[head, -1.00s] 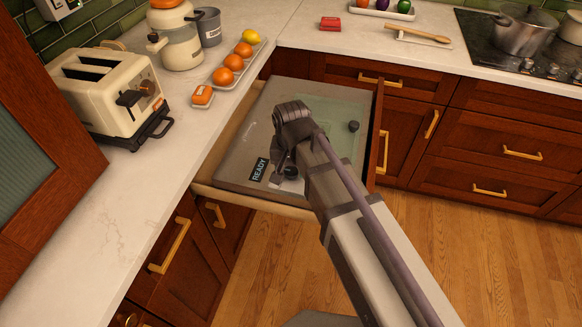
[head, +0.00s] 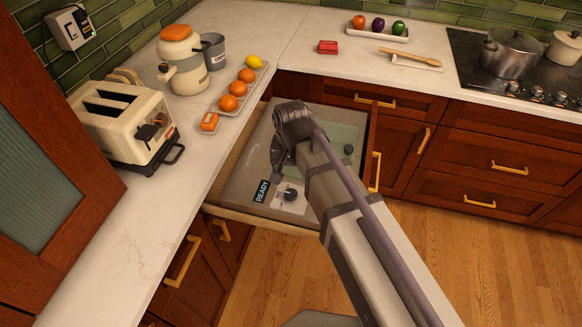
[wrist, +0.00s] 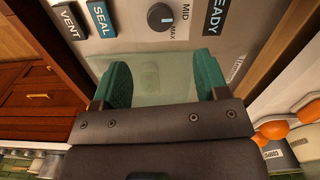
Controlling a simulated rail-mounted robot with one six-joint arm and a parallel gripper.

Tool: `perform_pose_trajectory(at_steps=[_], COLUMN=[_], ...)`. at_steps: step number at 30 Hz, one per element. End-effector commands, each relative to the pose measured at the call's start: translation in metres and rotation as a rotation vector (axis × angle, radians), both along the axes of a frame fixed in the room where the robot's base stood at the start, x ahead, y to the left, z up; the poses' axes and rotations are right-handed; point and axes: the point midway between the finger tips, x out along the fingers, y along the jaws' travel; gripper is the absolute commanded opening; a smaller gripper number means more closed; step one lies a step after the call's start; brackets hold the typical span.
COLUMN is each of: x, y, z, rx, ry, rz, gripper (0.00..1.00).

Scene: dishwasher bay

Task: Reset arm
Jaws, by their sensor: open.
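My arm reaches over an open drawer (head: 262,222) holding a grey panel with a pale green glass area (head: 338,137). My gripper hangs below the arm's end and is mostly hidden by it in the head view. In the wrist view, my gripper (wrist: 162,68) shows two green fingers spread apart with nothing between them. Beyond the fingers is the panel (wrist: 205,24) with a dark knob (wrist: 161,18) and labels reading SEAL (wrist: 101,19), VENT (wrist: 69,20) and READY. The knob (head: 291,194) and READY label (head: 262,191) also show in the head view.
A cabinet door (head: 90,160) stands at far left. Pots (head: 512,55) sit on the hob. Open floor lies at right.

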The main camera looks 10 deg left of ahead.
Motion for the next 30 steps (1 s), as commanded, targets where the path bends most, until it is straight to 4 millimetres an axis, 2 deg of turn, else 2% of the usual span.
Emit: perform_pose_trajectory(at_steps=[1,13,17,18,20,21,23,24,27,30], x=[0.0,0.0,-0.005,-0.015,-0.019,-0.021,-0.025,-0.028,-0.039,-0.041], y=[0.0,0.0,-0.003,-0.016,-0.054,-0.081,-0.124,-0.153,-0.215,-0.252], z=[0.007,0.003,0.003,0.003,0.003,0.003,0.003,0.003,0.003,0.003], rx=[0.0,0.0,0.0,-0.001,-0.001,-0.001,-0.001,-0.001,-0.001,-0.001], ry=[0.0,0.0,0.0,0.0,0.0,0.0,0.0,0.0,0.0,0.0], rz=[0.0,0.002,0.12,0.191,0.233,0.236,0.221,0.195,0.089,-0.002], gripper=[0.67,0.67,0.67,0.67,0.67,0.67,0.67,0.67,0.67,0.67])
